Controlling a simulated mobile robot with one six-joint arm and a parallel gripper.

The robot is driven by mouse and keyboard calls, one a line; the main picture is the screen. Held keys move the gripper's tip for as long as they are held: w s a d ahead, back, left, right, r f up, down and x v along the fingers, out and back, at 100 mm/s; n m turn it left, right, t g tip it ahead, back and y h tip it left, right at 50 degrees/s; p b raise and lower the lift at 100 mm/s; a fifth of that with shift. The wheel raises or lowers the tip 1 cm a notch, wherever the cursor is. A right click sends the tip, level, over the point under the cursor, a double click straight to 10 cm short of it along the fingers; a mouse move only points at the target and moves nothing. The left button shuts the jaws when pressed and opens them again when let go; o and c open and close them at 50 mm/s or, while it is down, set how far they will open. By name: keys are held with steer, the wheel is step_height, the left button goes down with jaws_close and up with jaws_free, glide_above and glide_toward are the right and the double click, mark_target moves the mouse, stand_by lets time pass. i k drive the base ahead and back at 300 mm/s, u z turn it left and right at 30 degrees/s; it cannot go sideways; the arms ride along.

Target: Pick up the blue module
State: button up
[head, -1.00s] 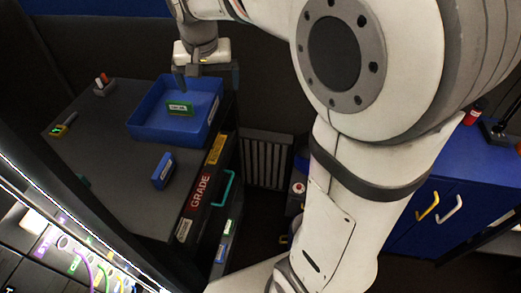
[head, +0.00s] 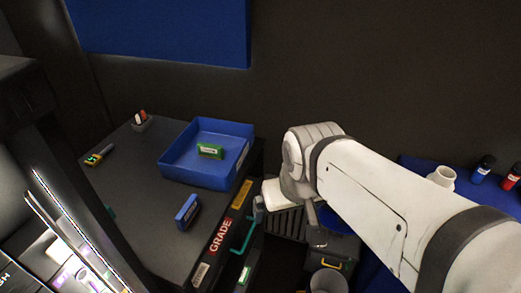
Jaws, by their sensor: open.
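The blue module (head: 187,212) is a small blue block with a pale label. It stands on the dark grey cabinet top (head: 135,190), in front of the blue tray, and nothing touches it. My gripper (head: 287,222) is open and empty, to the right of the module, past the cabinet's right edge. Its two grey fingers are spread apart. My white arm reaches in from the lower right.
The blue tray (head: 190,175) holds a green module (head: 210,151). A holder with markers (head: 140,121) and a small yellow-and-black device (head: 97,157) are at the cabinet's back left. A lit panel (head: 75,265) stands at the lower left. Bottles stand on a blue surface at the right.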

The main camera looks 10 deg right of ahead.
mark_target(183, 219)
steer(key=u, duration=0.15)
steer(key=k, duration=1.35)
steer(key=u, duration=0.7)
steer(key=k, duration=0.55)
steer(key=u, duration=0.65)
steer(key=k, duration=0.8)
steer(key=z, duration=0.2)
steer(key=i, duration=0.8)
steer(key=u, duration=0.05)
